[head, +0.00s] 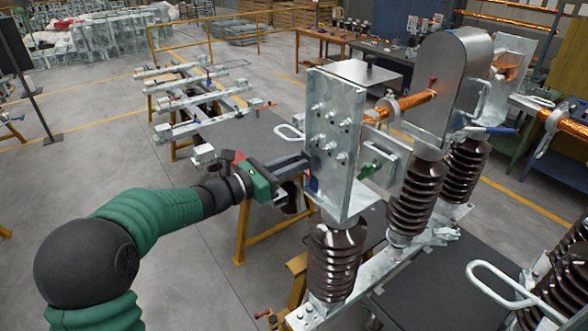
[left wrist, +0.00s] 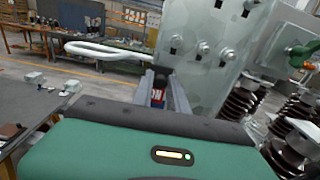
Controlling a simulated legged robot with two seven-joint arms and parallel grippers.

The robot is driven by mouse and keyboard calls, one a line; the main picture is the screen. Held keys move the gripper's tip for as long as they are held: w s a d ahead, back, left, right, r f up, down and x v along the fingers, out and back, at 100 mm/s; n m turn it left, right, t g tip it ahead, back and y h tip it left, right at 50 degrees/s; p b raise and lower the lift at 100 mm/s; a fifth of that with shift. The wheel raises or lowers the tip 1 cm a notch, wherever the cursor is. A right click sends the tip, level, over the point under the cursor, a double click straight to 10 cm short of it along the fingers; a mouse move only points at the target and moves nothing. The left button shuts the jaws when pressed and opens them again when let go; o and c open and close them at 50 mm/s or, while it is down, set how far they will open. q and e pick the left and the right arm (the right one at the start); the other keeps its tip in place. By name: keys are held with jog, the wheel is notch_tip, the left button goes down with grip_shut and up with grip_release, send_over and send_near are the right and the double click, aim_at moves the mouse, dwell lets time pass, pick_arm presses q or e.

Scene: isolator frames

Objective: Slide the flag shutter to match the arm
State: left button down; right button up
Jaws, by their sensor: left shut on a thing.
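The flag shutter shows as a small red, white and blue piece (left wrist: 157,95) between my left fingers in the left wrist view. In the head view, a sliver of blue and red (head: 313,184) shows at the left edge of the upright galvanized plate (head: 335,130), just beyond my fingertips. My left gripper (head: 300,163) reaches in from the left and is shut on the shutter, close against the plate. Its fingers hide most of the shutter. The copper arm (head: 405,103) lies roughly level between the plate and a rounded metal hood (head: 440,85). My right gripper is not in view.
Brown ribbed insulators (head: 335,260) carry the plate and hood. A metal loop handle (head: 290,132) sticks out left of the plate, above my gripper; it also shows in the left wrist view (left wrist: 105,50). A green handle (head: 368,169) sits right of the plate. Open floor lies left.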

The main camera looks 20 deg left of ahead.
pick_arm(q)
jog(key=c, duration=1.7)
grip_release()
jog(key=shift+r, duration=0.25)
jog(key=o, duration=0.4)
jog(key=shift+a+f, duration=0.1)
jog(key=b+v, duration=0.6)
jog(key=v, duration=1)
jog(key=shift+s+a+b, duration=0.2)
jog(key=shift+a+b, duration=0.1)
jog(key=shift+a, duration=0.1)
jog(key=shift+f, duration=0.1)
